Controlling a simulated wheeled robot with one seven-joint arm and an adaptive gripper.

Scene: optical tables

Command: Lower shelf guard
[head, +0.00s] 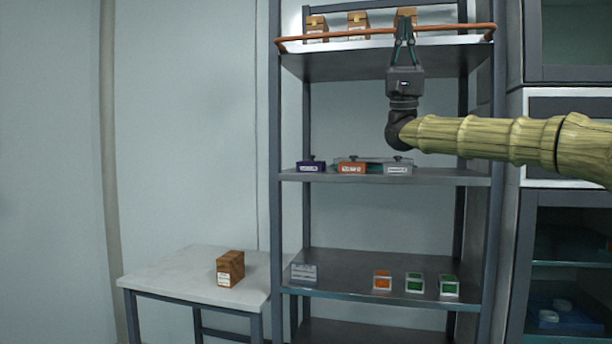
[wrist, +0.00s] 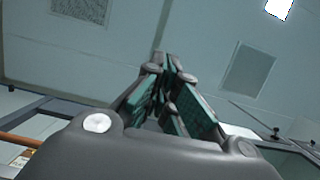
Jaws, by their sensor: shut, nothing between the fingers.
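The shelf guard is a copper-coloured bar (head: 345,36) across the front of the top shelf (head: 385,62). It is raised a little above the shelf's front edge, with bent ends at both posts. Part of it also shows at the left edge of the wrist view (wrist: 20,140). My gripper (head: 404,20) points upward in front of the right half of the bar, overlapping it in the head view. The fingers are shut with nothing between them, and in the wrist view their tips (wrist: 165,62) meet against the ceiling. Whether they touch the bar cannot be told.
Brown boxes (head: 358,23) stand on the top shelf behind the bar, one partly hidden by my gripper. The middle shelf (head: 450,177) holds labelled blocks; the lower shelf (head: 345,270) holds small cases. A side table (head: 170,278) carries one brown box (head: 230,268). Cabinets (head: 570,220) stand right.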

